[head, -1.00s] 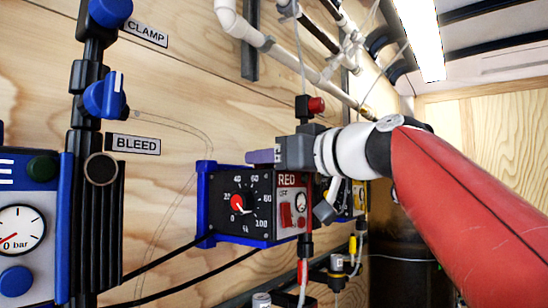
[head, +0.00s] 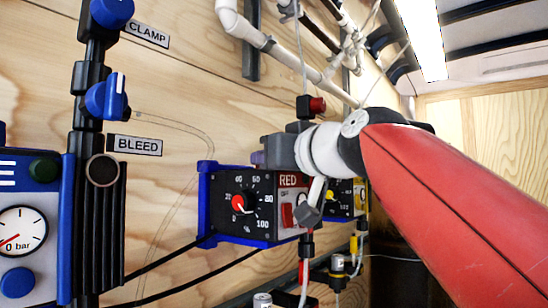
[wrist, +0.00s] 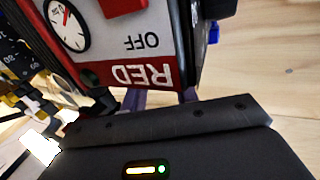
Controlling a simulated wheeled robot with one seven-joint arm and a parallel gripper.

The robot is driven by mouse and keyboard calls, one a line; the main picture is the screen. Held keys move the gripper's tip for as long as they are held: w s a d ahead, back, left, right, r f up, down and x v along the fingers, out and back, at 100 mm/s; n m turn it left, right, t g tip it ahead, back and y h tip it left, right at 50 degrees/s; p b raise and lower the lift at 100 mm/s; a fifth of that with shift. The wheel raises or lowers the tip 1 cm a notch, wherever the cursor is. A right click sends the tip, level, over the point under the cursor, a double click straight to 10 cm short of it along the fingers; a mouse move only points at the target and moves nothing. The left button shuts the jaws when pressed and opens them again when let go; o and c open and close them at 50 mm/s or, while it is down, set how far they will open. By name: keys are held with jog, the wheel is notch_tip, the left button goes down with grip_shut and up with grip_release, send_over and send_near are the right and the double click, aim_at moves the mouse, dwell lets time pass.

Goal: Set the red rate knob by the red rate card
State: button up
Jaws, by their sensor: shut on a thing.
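The red rate knob (head: 239,203) sits on the black dial face of the control box marked RED (head: 264,236). A pale mark on it seems to point to the lower right; the exact reading is too small to tell. My gripper (head: 259,158) is at the box's top edge, above the knob and apart from it. Its purple fingers (wrist: 150,98) show in the wrist view, partly hidden behind the box. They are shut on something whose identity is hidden. The wrist view shows the box's RED label (wrist: 143,74) upside down. I cannot make out a red rate card.
Another box with a yellow knob (head: 333,195) stands behind, to the right. A blue valve handle (head: 106,96) and a gauge panel (head: 40,200) are at left. Pipes (head: 290,55) run above, and cables (head: 170,262) hang below.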

jog(key=shift+m+t+h+p, duration=0.4)
jog(key=shift+m+h+p, duration=0.15)
jog(key=shift+h, duration=0.25)
jog(key=shift+a+m+h, duration=0.15)
jog(key=shift+m+h, duration=0.2)
jog(key=shift+h, duration=0.15)
jog(key=shift+f, duration=0.1)
jog(key=o, duration=1)
jog(key=shift+c, duration=0.2)
jog(key=shift+s, duration=0.15)
jog(key=v, duration=0.7)
jog(key=shift+s+b, duration=0.3)
jog(key=shift+b, duration=0.15)
